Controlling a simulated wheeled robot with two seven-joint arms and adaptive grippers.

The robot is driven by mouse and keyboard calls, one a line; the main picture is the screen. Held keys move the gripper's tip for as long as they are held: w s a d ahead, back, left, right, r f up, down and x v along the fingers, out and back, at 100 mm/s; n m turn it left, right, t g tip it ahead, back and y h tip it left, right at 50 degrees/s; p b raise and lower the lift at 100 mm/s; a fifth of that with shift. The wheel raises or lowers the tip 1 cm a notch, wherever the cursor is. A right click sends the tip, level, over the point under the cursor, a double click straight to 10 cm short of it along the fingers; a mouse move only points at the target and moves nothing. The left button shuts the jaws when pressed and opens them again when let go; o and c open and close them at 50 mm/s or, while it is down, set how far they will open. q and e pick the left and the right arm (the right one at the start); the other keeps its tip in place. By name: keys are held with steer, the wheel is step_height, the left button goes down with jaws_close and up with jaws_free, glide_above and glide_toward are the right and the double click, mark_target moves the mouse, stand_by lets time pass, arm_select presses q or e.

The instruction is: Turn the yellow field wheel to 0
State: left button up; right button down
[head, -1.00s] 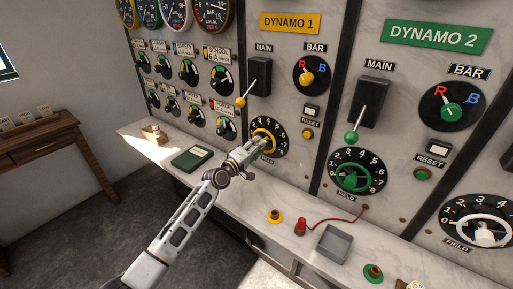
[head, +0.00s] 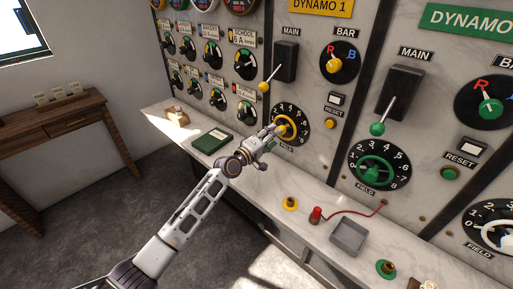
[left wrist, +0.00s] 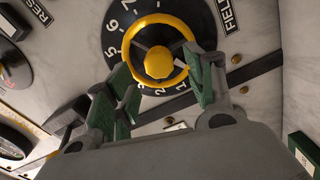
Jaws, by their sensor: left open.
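The yellow field wheel (head: 289,121) sits on a black numbered dial (head: 300,111) on the Dynamo 1 panel. My left gripper (head: 274,137) is at the wheel's lower left in the head view, its jaws apart. In the left wrist view the wheel's yellow hub (left wrist: 158,62) and rim lie just beyond the two green-padded fingers (left wrist: 167,88). The fingers are spread about the wheel's near side; I cannot tell whether they touch the rim. Which number the wheel points at cannot be told. My right gripper is out of view.
A yellow-handled main lever (head: 263,86) and yellow bar knob (head: 333,66) are above the wheel. The green field wheel (head: 372,167) is to the right. On the ledge are a green book (head: 212,140), a yellow plug (head: 290,204), a red plug (head: 316,215) and a grey tray (head: 348,237).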

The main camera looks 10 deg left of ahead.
arm_select(q)
steer(key=v, duration=0.8)
steer(key=shift+s+a, duration=0.25)
steer(key=shift+s, duration=0.05)
stand_by(0.3)
